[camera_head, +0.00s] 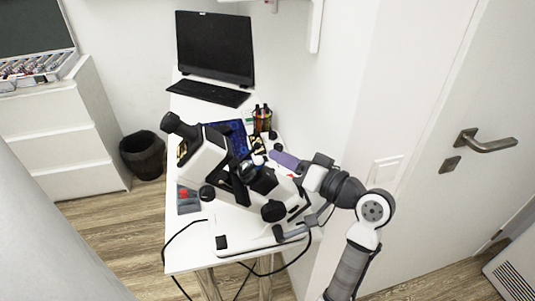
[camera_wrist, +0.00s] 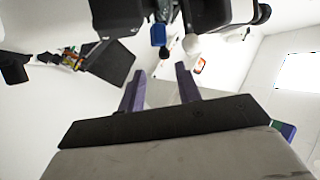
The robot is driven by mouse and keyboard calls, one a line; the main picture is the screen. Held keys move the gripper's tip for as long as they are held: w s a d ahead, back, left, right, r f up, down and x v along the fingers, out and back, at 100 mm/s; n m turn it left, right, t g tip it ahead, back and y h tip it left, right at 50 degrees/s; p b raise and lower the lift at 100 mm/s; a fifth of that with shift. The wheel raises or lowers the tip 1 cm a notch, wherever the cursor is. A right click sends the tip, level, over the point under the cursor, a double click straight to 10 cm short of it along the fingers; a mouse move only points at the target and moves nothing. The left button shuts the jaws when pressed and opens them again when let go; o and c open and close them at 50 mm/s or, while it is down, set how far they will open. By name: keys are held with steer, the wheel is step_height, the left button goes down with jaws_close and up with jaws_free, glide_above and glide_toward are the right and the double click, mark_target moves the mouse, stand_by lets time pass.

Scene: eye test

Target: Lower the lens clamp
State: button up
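A white and black microscope-like eye instrument (camera_head: 205,160) stands on the white desk, tilted, with a black eyepiece at its upper left and dark knobs lower down. I cannot tell for sure which part is the lens clamp. In the wrist view the instrument's dark underside (camera_wrist: 222,14) fills the top, with a small blue piece (camera_wrist: 158,35) and a black and a white rounded tip beside it. My gripper (camera_wrist: 160,70) has two purple fingers standing apart with nothing between them, below these parts. In the head view one purple finger (camera_head: 285,160) shows beside the instrument's right side.
The narrow desk (camera_head: 185,236) also holds a monitor (camera_head: 215,47), a keyboard (camera_head: 208,93) and a pen holder (camera_head: 262,119). A black cable hangs over its front. A bin (camera_head: 143,154) and drawers (camera_head: 70,135) stand left; a door (camera_head: 440,120) is right.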

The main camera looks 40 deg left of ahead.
steer(key=d+b, duration=0.1)
steer(key=d, duration=0.5)
steer(key=shift+s+d, duration=0.3)
steer(key=shift+d, duration=0.1)
steer(key=shift+d, duration=0.1)
